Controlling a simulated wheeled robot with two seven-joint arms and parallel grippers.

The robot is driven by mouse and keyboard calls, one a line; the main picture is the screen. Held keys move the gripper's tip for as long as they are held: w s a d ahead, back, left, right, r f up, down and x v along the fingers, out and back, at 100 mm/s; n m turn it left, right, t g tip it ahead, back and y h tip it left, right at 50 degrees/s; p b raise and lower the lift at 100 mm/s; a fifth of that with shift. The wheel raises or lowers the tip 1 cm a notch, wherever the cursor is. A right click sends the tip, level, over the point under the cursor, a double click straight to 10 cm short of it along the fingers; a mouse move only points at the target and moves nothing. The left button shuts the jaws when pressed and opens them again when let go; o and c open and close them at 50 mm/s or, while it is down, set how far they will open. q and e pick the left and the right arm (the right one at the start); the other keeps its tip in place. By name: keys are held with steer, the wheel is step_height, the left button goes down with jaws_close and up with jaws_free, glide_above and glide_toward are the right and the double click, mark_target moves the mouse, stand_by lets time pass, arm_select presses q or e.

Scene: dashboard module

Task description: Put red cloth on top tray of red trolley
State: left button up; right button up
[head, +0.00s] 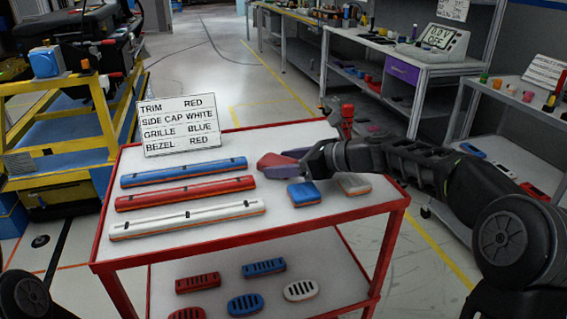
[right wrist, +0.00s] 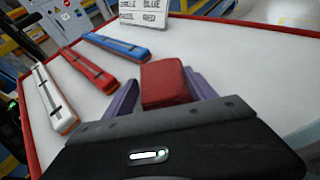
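The red cloth (head: 273,161) is a folded, block-like pad over the right half of the red trolley's top tray (head: 322,226). My right gripper (head: 283,164) comes in from the right, and its purple fingers sit on both sides of the cloth. In the right wrist view the red cloth (right wrist: 164,82) lies between the two fingertips, which look pressed to its sides. The cloth appears a little above the tray, though its underside is hidden. My left gripper is out of view; only a dark part of my left arm shows at lower left.
Blue (head: 127,178), red (head: 128,201) and white (head: 133,228) bars lie at the tray's left. A blue pad (head: 303,194) and a grey pad (head: 354,185) lie at right. A sign (head: 180,125) stands at the back. Several slotted parts lie on the lower shelf.

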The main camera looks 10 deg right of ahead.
steer(key=shift+o, duration=1)
steer(key=shift+r, duration=0.1)
steer(key=p+v, duration=0.1)
steer(key=v, duration=1.1)
steer(key=shift+s, duration=0.1)
